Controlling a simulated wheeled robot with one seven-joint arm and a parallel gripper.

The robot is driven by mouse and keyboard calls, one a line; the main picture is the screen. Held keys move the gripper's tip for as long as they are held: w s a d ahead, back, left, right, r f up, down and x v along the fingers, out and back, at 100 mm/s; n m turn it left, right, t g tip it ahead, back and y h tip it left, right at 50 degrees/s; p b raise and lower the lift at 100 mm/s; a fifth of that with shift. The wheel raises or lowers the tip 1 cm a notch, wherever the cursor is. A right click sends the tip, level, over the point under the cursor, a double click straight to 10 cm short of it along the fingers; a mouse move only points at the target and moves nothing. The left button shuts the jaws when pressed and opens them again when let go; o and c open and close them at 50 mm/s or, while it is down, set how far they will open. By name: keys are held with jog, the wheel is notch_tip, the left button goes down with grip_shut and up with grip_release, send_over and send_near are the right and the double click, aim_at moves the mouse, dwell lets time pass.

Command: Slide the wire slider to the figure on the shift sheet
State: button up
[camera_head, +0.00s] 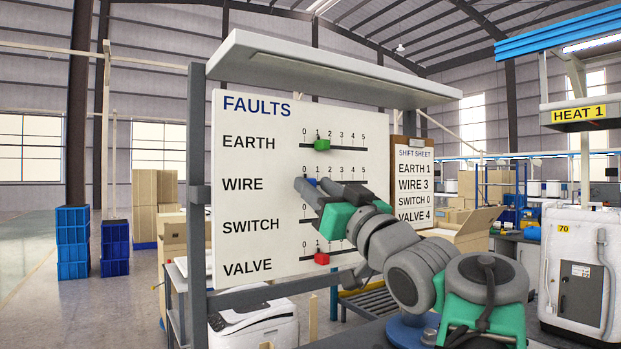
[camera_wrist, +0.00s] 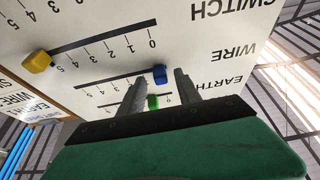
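The white FAULTS board (camera_head: 250,205) has slotted scales for EARTH, WIRE, SWITCH and VALVE. The blue wire slider (camera_head: 312,181) is near the low end of its slot, around 0 to 1; the exact figure is hard to read. It also shows in the wrist view (camera_wrist: 160,74). My gripper (camera_head: 311,186) is open at the board, one finger on each side of the blue slider, with visible gaps in the wrist view. The shift sheet (camera_head: 414,156), on a clipboard right of the board, reads WIRE 3.
The green earth slider (camera_head: 322,145) is at about 1. The red valve slider (camera_head: 322,259) is at about 1. The yellow switch slider (camera_wrist: 37,62) is at 5, hidden by my arm in the head view. An overhanging canopy (camera_head: 330,65) tops the board.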

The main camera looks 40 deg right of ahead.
jog(key=shift+w+r, duration=0.15)
jog(key=shift+w, duration=0.35)
grip_shut()
dwell(1.1)
